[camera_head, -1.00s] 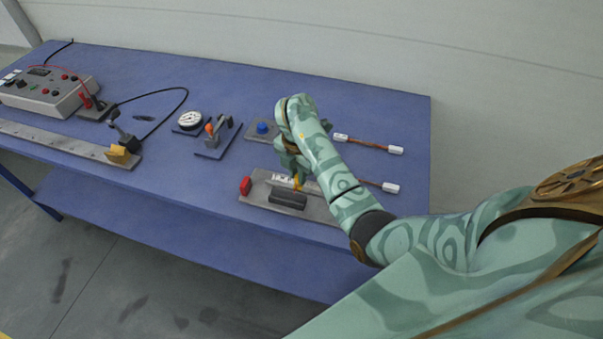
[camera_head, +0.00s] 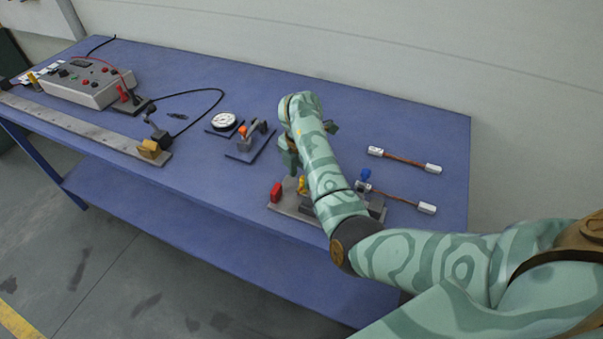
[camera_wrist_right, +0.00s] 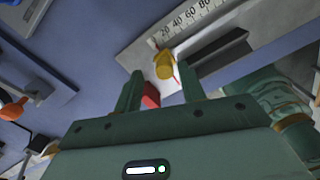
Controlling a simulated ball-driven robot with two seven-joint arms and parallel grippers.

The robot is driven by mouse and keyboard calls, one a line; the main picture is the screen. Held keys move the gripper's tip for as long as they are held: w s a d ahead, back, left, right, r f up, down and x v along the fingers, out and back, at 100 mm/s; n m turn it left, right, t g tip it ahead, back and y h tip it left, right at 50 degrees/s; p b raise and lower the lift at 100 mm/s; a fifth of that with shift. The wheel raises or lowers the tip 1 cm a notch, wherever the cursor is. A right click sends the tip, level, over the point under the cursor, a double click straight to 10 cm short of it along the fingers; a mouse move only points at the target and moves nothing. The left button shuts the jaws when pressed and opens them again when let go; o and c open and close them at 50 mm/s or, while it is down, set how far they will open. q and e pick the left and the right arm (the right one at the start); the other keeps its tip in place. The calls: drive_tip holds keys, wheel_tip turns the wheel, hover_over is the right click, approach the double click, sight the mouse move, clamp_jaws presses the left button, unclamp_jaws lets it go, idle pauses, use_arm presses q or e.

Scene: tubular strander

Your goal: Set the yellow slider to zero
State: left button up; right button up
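The yellow slider (camera_head: 302,185) sits on a grey plate (camera_head: 290,207) near the front edge of the blue table, close to the red block (camera_head: 276,192) at its left end. In the right wrist view the slider (camera_wrist_right: 164,66) stands by the low end of a white scale (camera_wrist_right: 181,23), just below the 20 mark. The exact reading cannot be told. My right gripper (camera_wrist_right: 160,88) is open and empty, its fingers pointing toward the slider and the red block, apart from the slider. In the head view the right gripper (camera_head: 310,142) is above and behind the plate. My left gripper is out of view.
A dark bar (camera_wrist_right: 220,50) lies along the plate beside the scale. A gauge (camera_head: 224,121), an orange-tipped lever (camera_head: 245,131) and a control box (camera_head: 90,85) stand to the left. Two cables with white ends (camera_head: 405,159) lie at right. A blue knob (camera_head: 365,174) shows beside my arm.

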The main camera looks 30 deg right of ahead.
sight(301, 177)
drive_tip(key=shift+r, duration=0.4)
wheel_tip(301, 177, up, 16)
drive_tip(key=p, duration=0.7)
drive_tip(key=shift+f+p, duration=0.25)
drive_tip(key=shift+p, duration=0.1)
